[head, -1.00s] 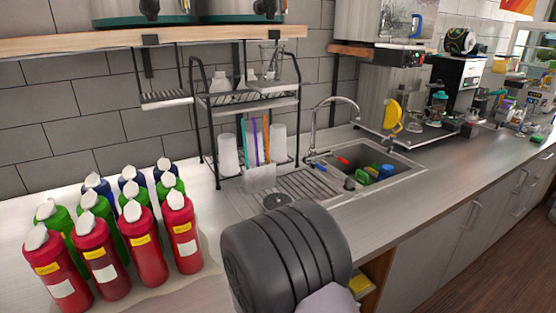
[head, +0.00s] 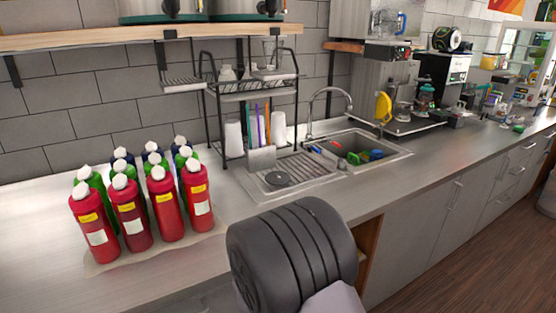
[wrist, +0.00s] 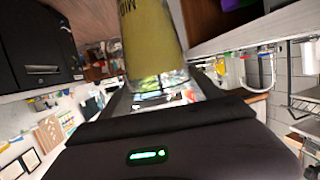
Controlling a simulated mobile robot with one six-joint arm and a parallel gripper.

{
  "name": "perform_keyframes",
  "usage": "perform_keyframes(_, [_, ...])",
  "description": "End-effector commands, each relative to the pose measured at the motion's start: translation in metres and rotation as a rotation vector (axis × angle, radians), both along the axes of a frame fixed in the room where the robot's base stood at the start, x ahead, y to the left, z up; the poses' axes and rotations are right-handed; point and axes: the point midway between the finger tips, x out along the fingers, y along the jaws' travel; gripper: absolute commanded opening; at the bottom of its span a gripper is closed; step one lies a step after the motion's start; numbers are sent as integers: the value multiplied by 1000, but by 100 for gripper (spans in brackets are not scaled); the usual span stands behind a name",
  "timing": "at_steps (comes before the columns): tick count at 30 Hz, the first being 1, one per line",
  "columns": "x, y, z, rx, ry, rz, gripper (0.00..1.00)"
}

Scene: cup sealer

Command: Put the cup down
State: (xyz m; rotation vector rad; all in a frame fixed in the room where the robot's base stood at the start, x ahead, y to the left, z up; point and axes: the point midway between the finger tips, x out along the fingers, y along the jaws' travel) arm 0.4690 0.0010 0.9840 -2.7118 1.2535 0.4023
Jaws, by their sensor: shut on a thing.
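In the wrist view, a yellow cup-like thing (wrist: 150,38) with dark lettering stands out past the gripper at the top middle. Its lower end looks clear and lies between the dark fingers of my gripper (wrist: 155,86), which is shut on it. The cup's far end is cut off by the frame's top edge. In the head view, my dark arm hides the gripper and the cup. No surface is seen touching the cup.
Several squeeze bottles (head: 165,205) stand on a tray on the left of the counter (head: 250,222). A drying rack (head: 250,112) and a sink (head: 370,152) are behind my arm. The counter strip before the sink is clear. A wooden shelf (head: 100,42) hangs above.

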Motion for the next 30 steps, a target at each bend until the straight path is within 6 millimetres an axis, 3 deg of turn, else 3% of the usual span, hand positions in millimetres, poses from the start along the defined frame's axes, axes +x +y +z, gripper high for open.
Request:
perform_keyframes(11, [52, -2, 29, -1, -4, 203, 0])
perform_keyframes(19, [92, -1, 72, -3, -3, 470, 0])
perform_keyframes(25, [100, -2, 107, -4, -2, 707, 0])
perform_keyframes(30, [95, -2, 119, -5, 0, 833, 0])
